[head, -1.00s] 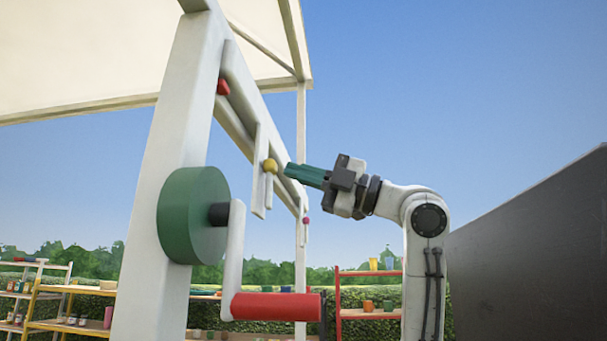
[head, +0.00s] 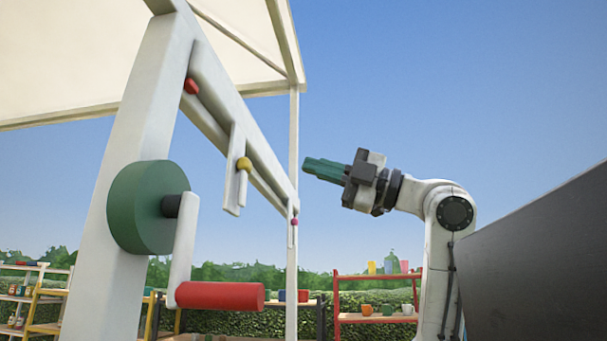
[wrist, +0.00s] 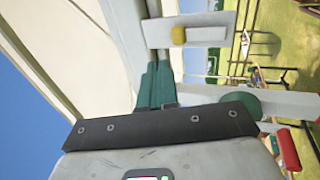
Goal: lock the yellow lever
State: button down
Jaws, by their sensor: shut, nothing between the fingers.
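The yellow lever shows as a yellow knob (head: 244,164) on a white bar, mounted over a white upright plate on the white frame's beam. In the wrist view the yellow knob (wrist: 178,35) is above and slightly right of the fingertips. My gripper (head: 308,168) is to the right of the lever in the head view, apart from it. Its green fingers are together and empty, pointing left toward the frame. In the wrist view my gripper (wrist: 160,68) also shows its green fingers close together.
A green wheel hub (head: 148,208) carries a crank with a red handle (head: 220,295) on the near post. A red knob (head: 191,86) and a pink knob (head: 294,222) sit on the beam (head: 232,100). Shelves with pots (head: 375,300) stand behind. Open air lies right of the frame.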

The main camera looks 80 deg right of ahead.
jog(key=shift+s+d+b, duration=0.15)
jog(key=shift+s+b, duration=0.15)
jog(key=shift+s, duration=1.2)
jog(key=shift+s+d+b, duration=0.1)
jog(key=shift+s+b, duration=0.2)
jog(key=shift+s, duration=1.15)
